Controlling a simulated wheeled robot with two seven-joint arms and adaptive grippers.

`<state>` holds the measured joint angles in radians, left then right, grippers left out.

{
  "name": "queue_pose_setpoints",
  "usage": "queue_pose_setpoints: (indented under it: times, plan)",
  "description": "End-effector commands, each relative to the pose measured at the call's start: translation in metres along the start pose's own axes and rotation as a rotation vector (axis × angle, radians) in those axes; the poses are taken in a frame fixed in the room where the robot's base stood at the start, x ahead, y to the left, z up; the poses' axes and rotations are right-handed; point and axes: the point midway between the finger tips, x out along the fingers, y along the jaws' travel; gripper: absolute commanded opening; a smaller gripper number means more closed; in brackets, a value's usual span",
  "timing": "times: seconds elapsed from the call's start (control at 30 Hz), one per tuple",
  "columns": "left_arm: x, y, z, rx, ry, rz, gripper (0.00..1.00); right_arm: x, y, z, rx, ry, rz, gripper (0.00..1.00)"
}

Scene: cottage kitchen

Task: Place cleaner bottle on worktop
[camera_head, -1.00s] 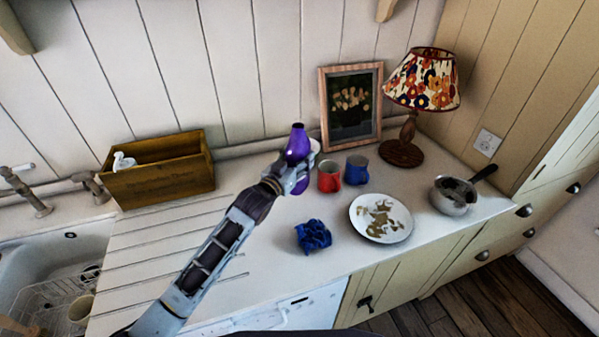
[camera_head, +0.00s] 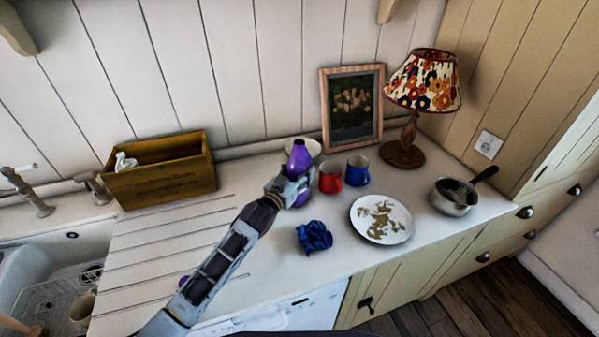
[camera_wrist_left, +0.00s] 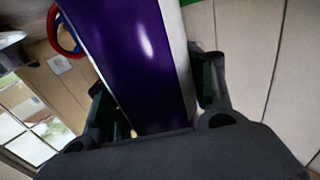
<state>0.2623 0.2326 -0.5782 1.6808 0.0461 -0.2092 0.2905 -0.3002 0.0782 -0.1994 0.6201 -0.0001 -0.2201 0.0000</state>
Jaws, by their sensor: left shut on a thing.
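The cleaner bottle (camera_head: 299,158) is purple and upright in the head view, in front of the back wall and left of the red mug. My left gripper (camera_head: 290,187) is shut around its middle, and a purple part shows below the fingers. In the left wrist view the purple bottle (camera_wrist_left: 135,60) fills the space between the fingers of my left gripper (camera_wrist_left: 160,105). The white worktop (camera_head: 270,265) lies below. I cannot tell whether the bottle's base touches it. My right gripper is not in view.
A pale bowl (camera_head: 313,147) is just behind the bottle. A red mug (camera_head: 330,182), blue mug (camera_head: 357,174), blue cloth (camera_head: 313,236), dirty plate (camera_head: 367,229) and saucepan (camera_head: 451,203) stand to the right. A wooden box (camera_head: 160,184) is left. Grooved worktop between is clear.

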Motion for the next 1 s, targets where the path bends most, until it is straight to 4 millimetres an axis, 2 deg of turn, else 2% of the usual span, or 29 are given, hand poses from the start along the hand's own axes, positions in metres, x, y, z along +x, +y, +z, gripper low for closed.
queue_pose_setpoints:
  times: [0.47, 0.5, 0.63, 1.0]
  plan:
    - [0.0002, 0.0, 0.0028, 0.0, 0.003, 0.0, 0.17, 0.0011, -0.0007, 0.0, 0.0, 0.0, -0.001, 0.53]
    - [0.0, -0.0001, 0.004, 0.0, 0.0, 0.0, 0.57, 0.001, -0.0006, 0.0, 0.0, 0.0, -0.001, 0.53]
    - [0.0, 0.0, 0.0039, 0.0, 0.0, 0.0, 0.74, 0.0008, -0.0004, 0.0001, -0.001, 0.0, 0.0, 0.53]
    - [0.0, -0.0001, 0.003, 0.0, 0.0, 0.0, 0.75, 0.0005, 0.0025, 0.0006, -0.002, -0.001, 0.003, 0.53]
